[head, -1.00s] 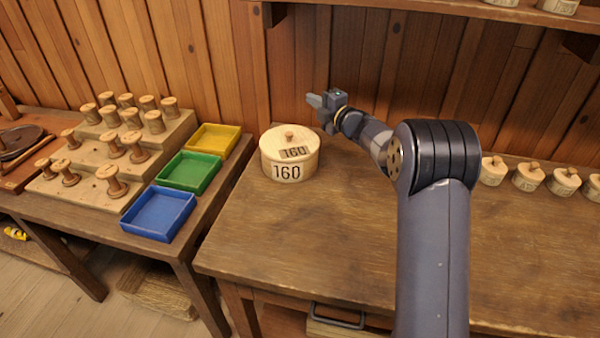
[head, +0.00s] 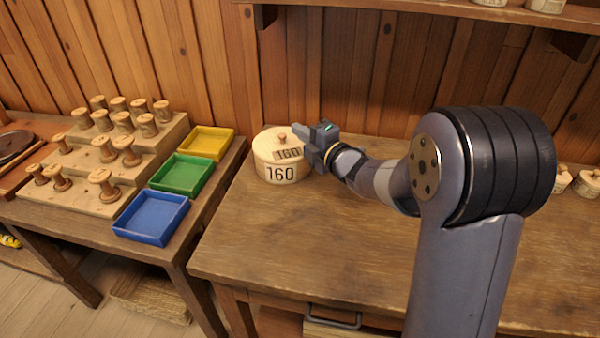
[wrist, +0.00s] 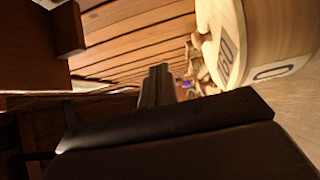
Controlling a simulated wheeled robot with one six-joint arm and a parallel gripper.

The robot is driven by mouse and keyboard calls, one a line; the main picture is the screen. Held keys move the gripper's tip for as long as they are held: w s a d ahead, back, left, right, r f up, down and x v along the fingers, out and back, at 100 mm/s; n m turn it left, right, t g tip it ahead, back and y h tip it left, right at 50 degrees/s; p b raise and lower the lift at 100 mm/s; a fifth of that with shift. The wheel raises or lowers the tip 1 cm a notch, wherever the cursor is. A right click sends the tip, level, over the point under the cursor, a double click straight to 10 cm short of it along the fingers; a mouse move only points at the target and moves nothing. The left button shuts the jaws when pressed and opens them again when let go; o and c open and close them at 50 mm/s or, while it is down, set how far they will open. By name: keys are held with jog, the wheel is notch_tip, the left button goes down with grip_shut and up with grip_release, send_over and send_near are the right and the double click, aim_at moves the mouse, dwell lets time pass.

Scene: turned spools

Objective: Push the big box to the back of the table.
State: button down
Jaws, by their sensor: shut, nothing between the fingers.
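The big box is a round, pale wooden box (head: 268,165) with a knobbed lid and the number 160 on its lid and side. It stands upright at the left rear part of the table (head: 300,235), near the plank wall. My gripper (head: 298,133) is shut and empty, at the right side of the box and level with its lid. In the head view its fingers overlap the box's right edge, and I cannot tell whether they touch it. In the wrist view the box (wrist: 275,35) fills the upper right, beside the shut fingers (wrist: 158,75).
A side table at the left holds blue (head: 152,215), green (head: 181,175) and yellow (head: 207,142) trays and a stepped stand with several spools (head: 103,180). Small lidded boxes (head: 586,183) stand at the right rear. A shelf (head: 430,12) runs above. The table's front is clear.

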aim_at(293, 166)
jog(key=s, duration=0.5)
jog(key=f, duration=1)
jog(key=shift+w+a, duration=0.1)
jog(key=shift+w, duration=0.7)
jog(key=shift+w+f, duration=0.15)
jog(key=shift+w, duration=0.2)
jog(key=w+b, duration=0.2)
jog(key=w, duration=0.1)
jog(key=w+b, duration=0.2)
jog(key=w, duration=0.2)
jog(key=w+b, duration=0.2)
jog(key=w, duration=0.1)
jog(key=shift+w+d, duration=0.25)
jog(key=shift+w, duration=0.65)
jog(key=shift+d, duration=0.1)
